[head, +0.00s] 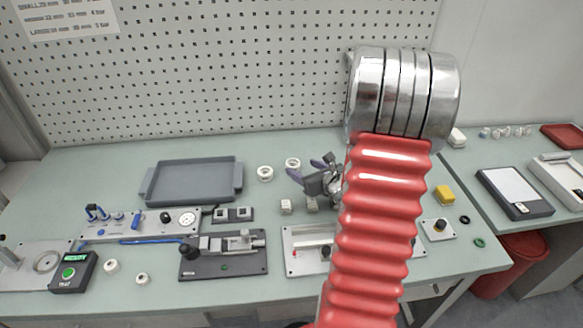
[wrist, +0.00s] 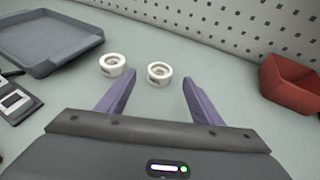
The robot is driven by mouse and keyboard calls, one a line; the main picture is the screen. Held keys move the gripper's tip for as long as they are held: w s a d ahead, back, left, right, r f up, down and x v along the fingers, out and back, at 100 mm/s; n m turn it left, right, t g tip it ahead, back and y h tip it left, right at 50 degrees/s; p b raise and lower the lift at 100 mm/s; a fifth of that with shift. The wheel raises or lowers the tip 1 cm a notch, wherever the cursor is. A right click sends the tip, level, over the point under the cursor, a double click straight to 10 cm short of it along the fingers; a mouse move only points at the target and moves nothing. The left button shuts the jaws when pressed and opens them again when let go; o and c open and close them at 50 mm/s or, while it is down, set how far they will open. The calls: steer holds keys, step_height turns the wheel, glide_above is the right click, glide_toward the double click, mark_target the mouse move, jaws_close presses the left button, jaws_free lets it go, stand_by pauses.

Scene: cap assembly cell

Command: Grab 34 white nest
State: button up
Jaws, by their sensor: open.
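Two white ring-shaped nests stand near the back of the table. One nest (head: 265,174) is beside the grey tray, and it shows at left in the wrist view (wrist: 112,68). The other nest (head: 293,164) is nearer my gripper (head: 317,172); it also shows in the wrist view (wrist: 159,78). My gripper's purple fingers (wrist: 158,77) are open and empty. In the wrist view, the second nest appears between and just beyond the fingertips, with no clear contact. The left nest lies outside the left finger. No size number is readable on either nest.
A grey tray (head: 192,181) stands left of the nests. A perforated wall (head: 240,70) rises behind. A red bin (wrist: 291,86) is at right in the wrist view. Small white blocks (head: 286,206) and fixtures (head: 224,255) stand in front. My red arm hides part of the table.

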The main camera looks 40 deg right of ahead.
mark_target(290, 160)
steer(key=shift+x, duration=1.85)
steer(key=shift+x, duration=2.6)
steer(key=c, duration=1.1)
steer(key=shift+r, duration=0.1)
steer(key=shift+c, duration=0.2)
step_height(290, 160, up, 10)
